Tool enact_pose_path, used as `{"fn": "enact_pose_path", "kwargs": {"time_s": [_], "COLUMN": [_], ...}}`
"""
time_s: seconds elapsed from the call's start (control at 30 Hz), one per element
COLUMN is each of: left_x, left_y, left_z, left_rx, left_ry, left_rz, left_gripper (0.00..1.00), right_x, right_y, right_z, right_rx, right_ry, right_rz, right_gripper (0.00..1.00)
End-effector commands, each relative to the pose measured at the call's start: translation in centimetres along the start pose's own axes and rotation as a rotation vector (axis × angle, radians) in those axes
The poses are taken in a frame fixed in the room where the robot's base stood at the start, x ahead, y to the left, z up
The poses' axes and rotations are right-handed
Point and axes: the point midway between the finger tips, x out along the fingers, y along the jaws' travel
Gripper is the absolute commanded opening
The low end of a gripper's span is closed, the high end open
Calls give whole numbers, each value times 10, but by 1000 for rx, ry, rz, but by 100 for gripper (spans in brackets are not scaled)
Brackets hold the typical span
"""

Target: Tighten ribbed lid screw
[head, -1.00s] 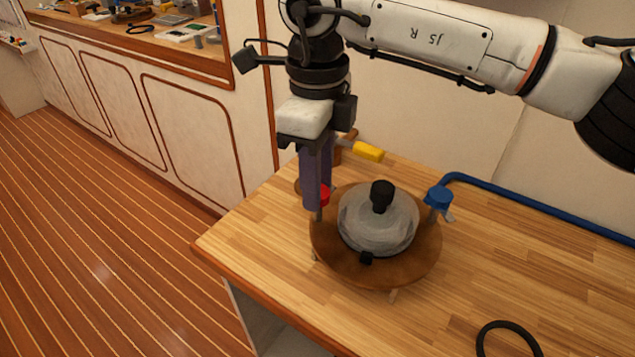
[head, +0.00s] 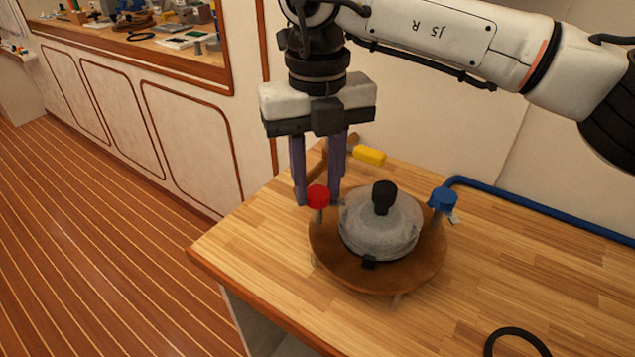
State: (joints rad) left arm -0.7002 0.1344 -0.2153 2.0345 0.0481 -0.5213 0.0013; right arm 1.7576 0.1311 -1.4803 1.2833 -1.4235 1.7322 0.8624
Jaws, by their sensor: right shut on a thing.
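A grey domed lid (head: 378,224) with a black knob (head: 383,196) on top sits on a round brown base (head: 405,277). A red-headed screw (head: 318,196) stands upright at its left and a blue-headed screw (head: 442,201) at its right. A small black piece (head: 369,262) is at the lid's front edge. I cannot tell ribs on any of them. My right gripper (head: 318,200) points straight down, shut on the red screw's head, one finger on each side. My left gripper is out of view.
A yellow-handled tool (head: 368,155) lies behind the base. A black ring (head: 517,337) lies at the front right. The wooden bench top (head: 510,285) is clear between the base and ring.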

Motion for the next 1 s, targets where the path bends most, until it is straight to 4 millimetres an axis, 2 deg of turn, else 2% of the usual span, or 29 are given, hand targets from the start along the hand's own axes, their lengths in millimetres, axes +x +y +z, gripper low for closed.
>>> {"fn": "enact_pose_path", "kwargs": {"time_s": [0.4, 0.93, 0.97, 1.0], "left_x": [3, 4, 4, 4], "left_y": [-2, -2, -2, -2], "left_z": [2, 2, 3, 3], "left_rx": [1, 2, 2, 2], "left_ry": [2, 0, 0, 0], "left_rz": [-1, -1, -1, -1], "left_gripper": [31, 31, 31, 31], "right_x": [-1, -2, -2, -1], "right_y": [0, 0, 0, 0], "right_z": [0, 1, 1, 1], "right_rx": [173, 195, 195, 194], "right_ry": [-3, -3, -3, -3], "right_rz": [0, 0, 0, 0], "right_gripper": [7, 7, 34, 41]}}
